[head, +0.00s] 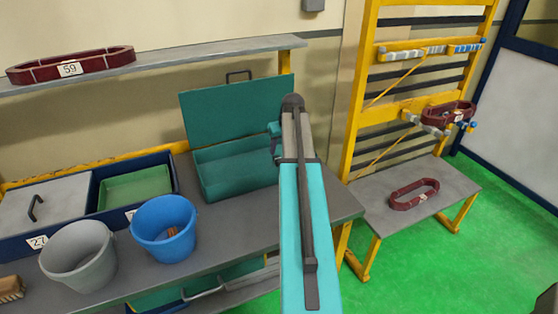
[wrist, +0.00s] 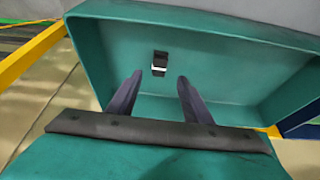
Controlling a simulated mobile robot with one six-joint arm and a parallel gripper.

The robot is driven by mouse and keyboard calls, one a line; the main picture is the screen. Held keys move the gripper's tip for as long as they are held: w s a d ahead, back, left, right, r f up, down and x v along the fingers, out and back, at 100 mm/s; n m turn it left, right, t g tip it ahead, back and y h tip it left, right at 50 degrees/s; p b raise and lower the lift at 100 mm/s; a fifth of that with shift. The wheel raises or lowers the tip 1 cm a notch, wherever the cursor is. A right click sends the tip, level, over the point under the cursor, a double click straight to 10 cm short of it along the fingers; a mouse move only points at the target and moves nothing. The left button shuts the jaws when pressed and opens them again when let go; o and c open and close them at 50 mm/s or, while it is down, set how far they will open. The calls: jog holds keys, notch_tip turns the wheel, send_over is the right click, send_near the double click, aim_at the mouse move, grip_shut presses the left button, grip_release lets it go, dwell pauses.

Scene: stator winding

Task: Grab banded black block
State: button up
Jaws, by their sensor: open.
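The banded black block (wrist: 159,63) is small and dark with a pale band. In the wrist view it lies inside the teal open box (wrist: 225,70), on its floor. My gripper (wrist: 155,83) is open, its two dark fingers spread and pointing into the box, with nothing between them. The block appears ahead of the fingertips, between their lines, and apart from them. In the head view the teal box (head: 225,172) stands on the grey bench with its lid raised; the block is not visible there, and my arm covers the box's right side.
A blue bucket (head: 164,229) and a grey bucket (head: 80,256) stand left of the box. A green tray (head: 136,188) sits behind them. The raised lid (head: 238,108) backs the box, below a shelf (head: 190,58). A yellow rack (head: 355,90) stands right.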

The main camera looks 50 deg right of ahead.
aim_at(278, 158)
jog(key=shift+x, duration=1.2)
jog(key=shift+p, duration=0.3)
jog(key=shift+p+x, duration=1.25)
jog(key=shift+x, duration=1.35)
jog(key=c, duration=1.1)
jog(key=shift+c, duration=0.2)
jog(key=shift+r, duration=0.1)
notch_tip(278, 158, up, 10)
jog(key=b, duration=0.3)
